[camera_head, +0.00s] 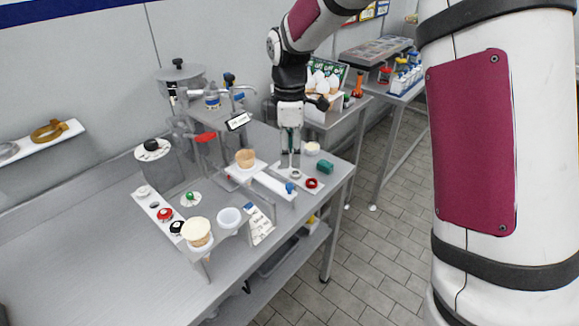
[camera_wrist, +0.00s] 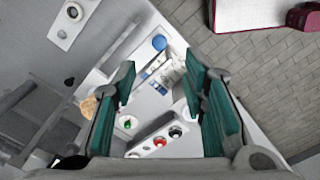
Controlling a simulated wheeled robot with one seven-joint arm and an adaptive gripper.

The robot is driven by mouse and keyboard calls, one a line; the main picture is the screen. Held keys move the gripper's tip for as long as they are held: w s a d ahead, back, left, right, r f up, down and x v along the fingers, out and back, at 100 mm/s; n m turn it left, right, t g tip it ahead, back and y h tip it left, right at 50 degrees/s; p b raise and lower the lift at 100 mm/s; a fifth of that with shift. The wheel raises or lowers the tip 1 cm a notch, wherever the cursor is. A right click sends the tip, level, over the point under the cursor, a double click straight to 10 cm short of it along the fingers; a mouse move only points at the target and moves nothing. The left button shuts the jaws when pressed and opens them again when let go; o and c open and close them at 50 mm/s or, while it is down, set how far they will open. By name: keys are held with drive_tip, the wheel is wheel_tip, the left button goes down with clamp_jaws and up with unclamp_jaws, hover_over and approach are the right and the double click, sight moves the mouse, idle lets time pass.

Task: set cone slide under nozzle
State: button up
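The cone slide (camera_head: 268,182) is a flat white bar on the steel table. It has a blue knob (camera_head: 290,187) at its near right end. A tan cone (camera_head: 245,160) stands upright at its other end. In the wrist view the blue knob (camera_wrist: 159,42) lies ahead between the finger lines, and the tan cone (camera_wrist: 88,106) is partly hidden by the left finger. My gripper (camera_head: 290,160) points down above the table, right of the cone and behind the knob. Its teal-padded fingers (camera_wrist: 161,85) are wide apart and empty. The nozzle is not clearly visible; the dispenser with a red lever (camera_head: 205,137) stands left of the cone.
A white rack (camera_head: 158,215) with coloured knobs, a filled cone (camera_head: 197,232) and a white cup (camera_head: 229,217) are in front. The table's left part is clear.

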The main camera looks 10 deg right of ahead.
sight(289, 185)
drive_tip(key=shift+r, duration=1.1)
wheel_tip(289, 185, down, 12)
drive_tip(key=shift+f+p, duration=0.1)
drive_tip(key=shift+p, duration=1.05)
clamp_jaws()
